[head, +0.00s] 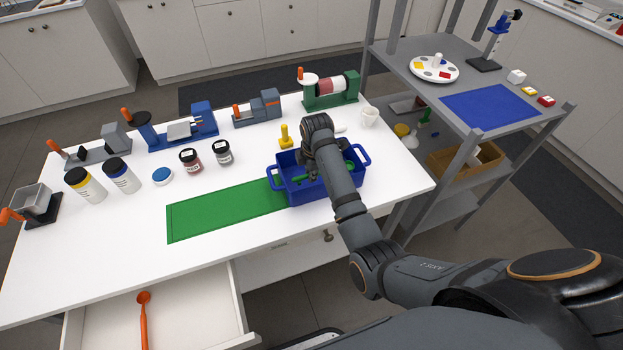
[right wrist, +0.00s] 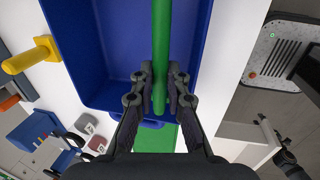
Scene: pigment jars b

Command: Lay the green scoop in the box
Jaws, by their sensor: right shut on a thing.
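My right gripper (right wrist: 160,88) is shut on the green scoop (right wrist: 162,40), gripping its long rod-like handle. In the head view the gripper (head: 318,172) is mostly hidden by my own arm, over the blue box (head: 330,195). A green piece of the scoop (head: 298,178) shows inside the outline of the box. In the right wrist view the handle runs lengthwise over the floor of the box (right wrist: 115,50). The scoop's far end is cut off by the frame, and I cannot tell whether the scoop touches the floor. My left gripper is not in view.
The box stands at the right end of a green mat (head: 220,210). A yellow object (head: 286,138) and a white cup (head: 369,116) stand near it. Jars and bench devices line the table's left and back. An open drawer (head: 180,310) holds an orange scoop (head: 144,315).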

